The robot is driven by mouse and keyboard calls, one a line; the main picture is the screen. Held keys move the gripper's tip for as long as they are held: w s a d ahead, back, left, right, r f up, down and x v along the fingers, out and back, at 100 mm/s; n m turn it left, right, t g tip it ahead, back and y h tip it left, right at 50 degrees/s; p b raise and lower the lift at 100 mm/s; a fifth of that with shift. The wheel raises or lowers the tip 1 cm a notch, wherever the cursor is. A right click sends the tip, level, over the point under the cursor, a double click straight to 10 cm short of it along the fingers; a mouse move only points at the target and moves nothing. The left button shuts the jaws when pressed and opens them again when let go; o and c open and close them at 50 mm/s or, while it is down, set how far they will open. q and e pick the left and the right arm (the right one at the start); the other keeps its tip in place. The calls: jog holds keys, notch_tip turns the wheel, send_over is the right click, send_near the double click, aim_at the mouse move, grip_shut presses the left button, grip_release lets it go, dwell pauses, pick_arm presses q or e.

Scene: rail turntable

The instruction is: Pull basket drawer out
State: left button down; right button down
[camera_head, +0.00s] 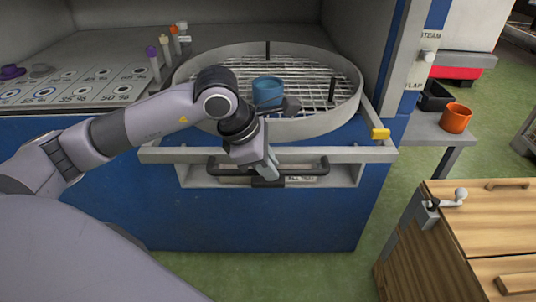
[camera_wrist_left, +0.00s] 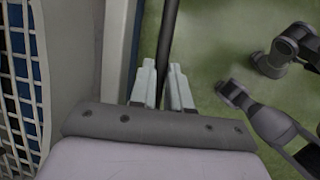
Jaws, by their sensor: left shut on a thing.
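The basket drawer has a round grey rim (camera_head: 345,111) around a wire grid, with a grey front rail (camera_head: 350,154) below it. A black bar handle (camera_head: 318,170) runs across the grey-framed recess under the rail. My left gripper (camera_head: 270,173) reaches down in front of the rail and is shut on the handle, hiding its middle. In the left wrist view the black bar (camera_wrist_left: 169,30) runs between the fingers of my left gripper (camera_wrist_left: 163,78). A blue cup (camera_head: 268,92) stands on the grid.
An orange cup (camera_head: 455,118) and a black tray (camera_head: 436,97) sit on a side shelf at right. A wooden cabinet (camera_head: 470,225) stands at lower right. Green floor (camera_head: 395,190) is open between it and the blue front (camera_head: 210,218). Several small bottles stand at back left.

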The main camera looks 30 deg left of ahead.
pick_arm(q)
jog(key=shift+s+d+b, duration=0.1)
jog(key=shift+s+d, duration=0.35)
jog(key=shift+s, duration=0.25)
jog(key=shift+s+d+b, duration=0.15)
jog(key=shift+s+d, duration=0.25)
jog(key=shift+s, duration=0.35)
jog(key=shift+s+d+b, duration=0.1)
jog(key=shift+s+d, duration=0.35)
jog(key=shift+s, duration=0.25)
jog(key=c, duration=1.1)
grip_release()
jog(key=v, duration=0.7)
jog(key=shift+p, duration=0.35)
